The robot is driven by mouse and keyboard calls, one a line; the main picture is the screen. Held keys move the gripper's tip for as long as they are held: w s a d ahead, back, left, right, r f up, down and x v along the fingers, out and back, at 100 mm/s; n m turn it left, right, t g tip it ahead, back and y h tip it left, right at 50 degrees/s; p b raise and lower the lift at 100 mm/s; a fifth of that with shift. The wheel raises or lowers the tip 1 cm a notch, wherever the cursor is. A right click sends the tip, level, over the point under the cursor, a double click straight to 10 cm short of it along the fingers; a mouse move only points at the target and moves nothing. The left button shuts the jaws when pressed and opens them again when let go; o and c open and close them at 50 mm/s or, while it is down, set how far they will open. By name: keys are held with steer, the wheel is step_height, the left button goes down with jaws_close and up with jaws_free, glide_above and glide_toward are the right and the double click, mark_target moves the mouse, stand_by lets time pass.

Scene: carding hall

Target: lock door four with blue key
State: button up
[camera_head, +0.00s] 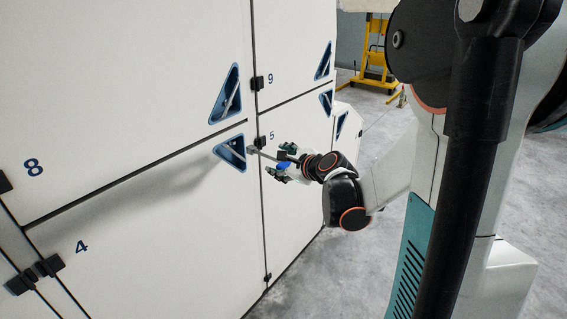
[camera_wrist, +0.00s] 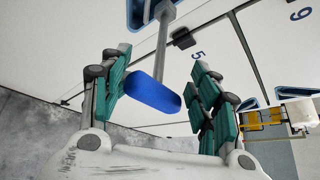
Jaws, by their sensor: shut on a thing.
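Door four (camera_head: 150,235) is a large white panel with a dark "4" at its left. A blue triangular lock recess (camera_head: 224,155) sits at its upper right corner. The blue key has a rounded blue handle (camera_wrist: 153,92) and a long grey shaft (camera_wrist: 162,45). In the wrist view the shaft reaches up to a blue-edged recess; in the head view its far end is at door four's recess. Whether it is seated inside cannot be told. My gripper (camera_head: 277,160), with teal-padded fingers (camera_wrist: 160,68), is shut on the key's handle, just right of the recess.
Door five lies to the right of the seam, door nine (camera_head: 290,45) above it, and door eight (camera_head: 110,90) above door four. Black hinges (camera_head: 257,83) stick out along the seams. A yellow stand (camera_head: 375,70) is at the back. Grey floor is clear beside the cabinet.

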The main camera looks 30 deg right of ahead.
mark_target(259, 153)
steer(key=shift+w+a, duration=0.3)
steer(key=shift+w, duration=0.55)
steer(key=shift+w+a, duration=0.3)
steer(key=shift+w, duration=0.55)
steer(key=shift+w+a, duration=0.3)
steer(key=shift+w, duration=0.55)
steer(key=shift+w+a+b, duration=0.2)
steer(key=shift+w+a, duration=0.05)
steer(key=shift+w, duration=0.4)
steer(key=shift+w+a+b, duration=0.15)
steer(key=shift+w+a, duration=0.1)
steer(key=shift+w, duration=0.35)
stand_by(0.5)
stand_by(0.4)
steer(key=shift+a+f+n+b, duration=0.1)
steer(key=shift+n+b, duration=0.3)
steer(key=shift+b, duration=0.05)
steer(key=shift+n+t+h, duration=0.4)
steer(key=shift+h, duration=0.1)
